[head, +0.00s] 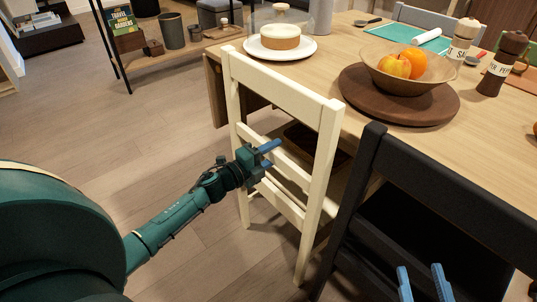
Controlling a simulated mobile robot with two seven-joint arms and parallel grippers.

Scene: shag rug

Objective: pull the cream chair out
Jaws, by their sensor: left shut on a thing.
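The cream chair (285,82) stands upright at the table's near left side, its back facing me. It has a wide top rail and lower slats between two posts. My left gripper (266,157) is shut on a middle slat of the chair's back, with its blue fingers around the slat. Most of the seat and the far legs are hidden behind the backrest and the table. My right gripper (424,284) shows only as two blue fingertips at the bottom edge. They are apart with nothing between them, in front of the black chair.
The black chair (375,160) stands close on the right of the cream chair. The wooden table (335,62) carries a fruit bowl (410,72) on a round board, a plate with a cake-like item, and pepper and salt mills. A shelf (120,62) stands at back left. Floor at left is clear.

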